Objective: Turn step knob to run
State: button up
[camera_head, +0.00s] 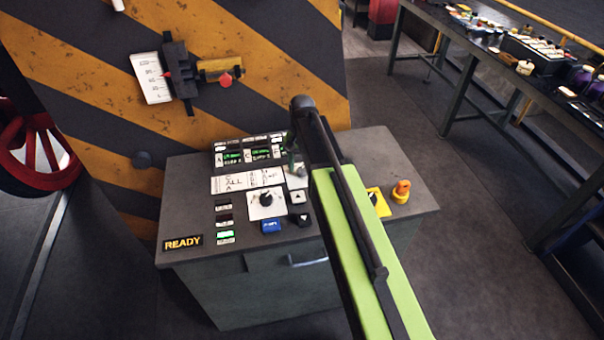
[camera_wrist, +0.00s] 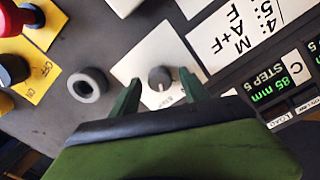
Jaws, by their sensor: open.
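A small dark round knob (camera_wrist: 160,78) with a pale pointer mark sits on a white square plate in the wrist view, its small label too blurred to read. I take it for the step knob. In the head view its white plate (camera_head: 297,181) shows partly behind my gripper. My gripper (camera_wrist: 157,92) is open, with one green finger on each side of the knob in the picture. Whether the fingers touch it I cannot tell. In the head view my gripper (camera_head: 296,165) is over the panel and partly hidden by my arm.
A larger black knob (camera_head: 266,199) and a blue button (camera_head: 271,226) are on the grey console (camera_head: 190,220). Green displays (camera_head: 260,153) stand behind. A grey ring (camera_wrist: 88,85) lies beside the knob plate. A yellow-based switch (camera_wrist: 12,70) is near. A striped wall (camera_head: 100,95) rises behind.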

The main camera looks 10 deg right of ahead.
grip_shut()
jog(key=shift+a, duration=0.1)
jog(key=shift+n, duration=0.4)
jog(key=n, duration=0.4)
jog(key=shift+n, duration=0.3)
jog(key=n, duration=0.6)
jog(key=shift+n, duration=0.4)
dwell(0.3)
